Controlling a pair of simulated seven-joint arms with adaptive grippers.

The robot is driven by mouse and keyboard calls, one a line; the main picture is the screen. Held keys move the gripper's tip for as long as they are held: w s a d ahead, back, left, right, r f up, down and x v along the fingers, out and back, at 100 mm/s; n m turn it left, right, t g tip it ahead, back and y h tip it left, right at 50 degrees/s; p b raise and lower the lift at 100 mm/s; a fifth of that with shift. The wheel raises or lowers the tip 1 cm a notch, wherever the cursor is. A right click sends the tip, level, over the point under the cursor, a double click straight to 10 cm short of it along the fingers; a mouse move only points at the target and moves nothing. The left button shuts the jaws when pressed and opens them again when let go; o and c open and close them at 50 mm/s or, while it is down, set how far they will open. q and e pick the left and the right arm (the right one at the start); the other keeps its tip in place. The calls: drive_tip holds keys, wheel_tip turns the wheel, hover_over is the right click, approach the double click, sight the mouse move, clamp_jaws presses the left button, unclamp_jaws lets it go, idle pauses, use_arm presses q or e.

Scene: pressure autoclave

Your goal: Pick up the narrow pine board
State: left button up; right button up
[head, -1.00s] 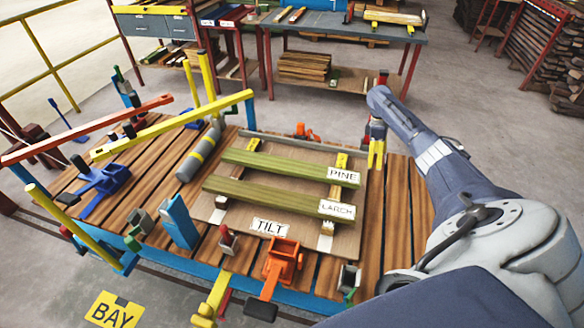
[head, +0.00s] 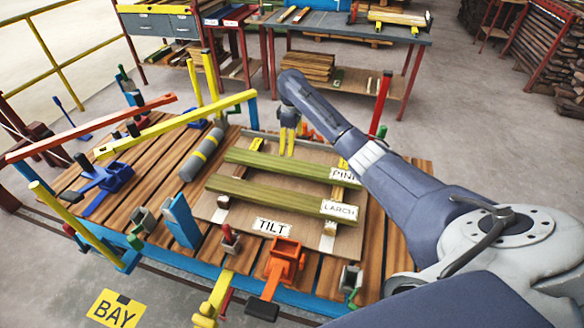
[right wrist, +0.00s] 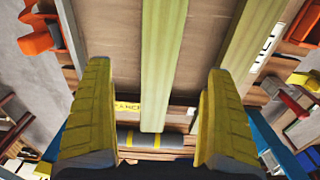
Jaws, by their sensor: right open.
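The pine board (head: 258,163) is a greenish narrow plank lying across the tilt board (head: 237,220), with a PINE label (head: 345,175) at its right end, partly covered by my right arm. The larch board (head: 262,193) lies parallel on the near side, with a LARCH label (head: 339,210). My right gripper (head: 288,146) is open, yellow fingers pointing down, just behind the pine board's far edge in the head view. In the right wrist view the pine board (right wrist: 165,50) runs between the open fingers, untouched; the larch board (right wrist: 240,50) is to the right. My left gripper is not in view.
A grey cylinder with a yellow band (head: 201,152) lies left of the boards. A yellow bar (head: 175,125) and a red bar (head: 90,128) cross above the left of the slatted table. An orange clamp (head: 284,262) and blue block (head: 181,220) stand in front.

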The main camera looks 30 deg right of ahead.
sight(292, 165)
drive_tip(key=shift+s+f, duration=0.1)
drive_tip(key=shift+f, duration=5.85)
drive_tip(key=shift+r, duration=0.1)
drive_tip(key=c, duration=1.7)
